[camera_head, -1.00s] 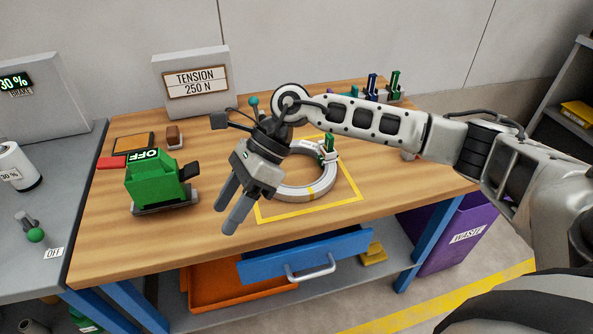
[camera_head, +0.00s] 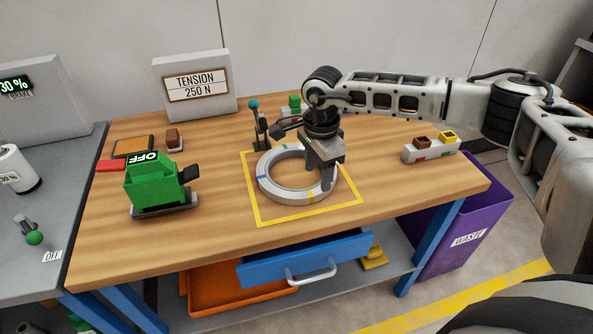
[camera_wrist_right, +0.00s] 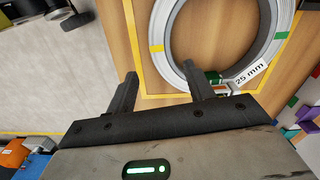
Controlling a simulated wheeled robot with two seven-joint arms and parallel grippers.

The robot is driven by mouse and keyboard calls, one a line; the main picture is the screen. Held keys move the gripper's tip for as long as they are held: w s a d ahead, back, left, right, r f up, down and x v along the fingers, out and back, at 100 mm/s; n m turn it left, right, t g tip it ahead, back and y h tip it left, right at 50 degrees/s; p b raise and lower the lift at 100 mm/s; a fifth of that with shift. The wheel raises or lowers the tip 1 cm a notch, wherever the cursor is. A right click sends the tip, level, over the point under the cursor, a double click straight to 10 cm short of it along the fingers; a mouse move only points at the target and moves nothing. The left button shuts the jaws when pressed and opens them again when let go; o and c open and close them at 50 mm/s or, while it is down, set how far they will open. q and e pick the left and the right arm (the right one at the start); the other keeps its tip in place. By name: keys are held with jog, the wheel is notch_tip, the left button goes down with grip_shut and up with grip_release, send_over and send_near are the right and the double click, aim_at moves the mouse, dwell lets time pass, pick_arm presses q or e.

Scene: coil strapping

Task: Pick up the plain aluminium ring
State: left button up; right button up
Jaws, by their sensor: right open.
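A light grey metal ring (camera_head: 283,195) with blue and yellow marks lies flat inside a yellow square outline on the workbench. My right gripper (camera_head: 327,185) points down over the ring's right side and is open. In the right wrist view, the ring (camera_wrist_right: 166,25) shows yellow and green marks. There the open fingers (camera_wrist_right: 160,75) straddle bare wood and the yellow line. One fingertip overlaps the ring's edge in the picture; I cannot tell whether they touch. A tag reading "25 mm" (camera_wrist_right: 252,74) shows at the ring. My left gripper is not in view.
A green tool marked OFF (camera_head: 155,182) stands left of the ring. A teal-knobbed lever (camera_head: 255,125) stands behind it. A grey rack (camera_head: 431,150) with brown and yellow pieces is right. An open blue drawer (camera_head: 305,257) juts out below.

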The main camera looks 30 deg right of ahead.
aim_at(313, 191)
jog(key=f, duration=0.5)
jog(key=shift+w+a+f, duration=0.15)
jog(key=shift+a+f, duration=0.2)
jog(key=shift+a, duration=0.05)
jog(key=c, duration=1)
jog(key=shift+w+r, duration=0.15)
grip_shut()
jog(key=shift+r, duration=0.15)
